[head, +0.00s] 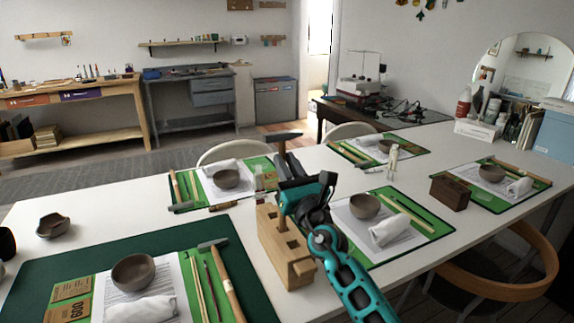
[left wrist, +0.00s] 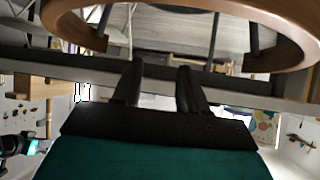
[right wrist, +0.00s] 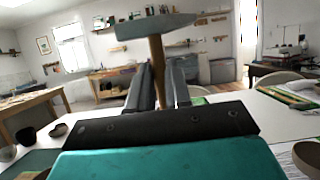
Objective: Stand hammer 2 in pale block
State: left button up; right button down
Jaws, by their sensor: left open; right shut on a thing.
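The pale block (head: 272,248), a wooden block with square holes in its top, stands at the edge of the front green mat. My right gripper (head: 296,190) is shut on the handle of a hammer (head: 281,146) above the block. The hammer is upright, head up. Its grey head (right wrist: 156,25) and wooden handle also show in the right wrist view, between the fingers (right wrist: 166,85). The handle's lower end meets the block's top at a hole; I cannot tell how deep it sits. My left gripper (left wrist: 158,85) is open and empty in the left wrist view.
Another hammer (head: 226,280) lies on the front mat beside a bowl (head: 133,271), cloth and tools. A dark block (head: 449,193) stands at the right mat. Several more mats hold bowls and tools. A wooden chair (head: 500,288) is at the right edge.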

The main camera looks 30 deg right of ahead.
pick_arm(q)
jog(key=shift+d+f+b, duration=0.1)
jog(key=shift+f+b, duration=0.4)
jog(key=shift+d+f+b, duration=0.1)
jog(key=shift+d+b, duration=0.1)
jog(key=shift+b, duration=0.3)
jog(key=shift+w+d+f+b, duration=0.1)
jog(key=shift+d+f+b, duration=0.05)
jog(key=shift+f+b, duration=0.15)
jog(key=shift+w+d+b, duration=0.15)
jog(key=shift+d+b, duration=0.15)
jog(key=shift+b, duration=0.25)
jog(key=shift+w+d+f+b, duration=0.1)
jog(key=shift+f+b, duration=0.1)
jog(key=shift+b, duration=0.2)
jog(key=shift+w+d+r+h, duration=0.1)
jog(key=shift+w+r+h, duration=0.05)
jog(key=shift+h, duration=0.15)
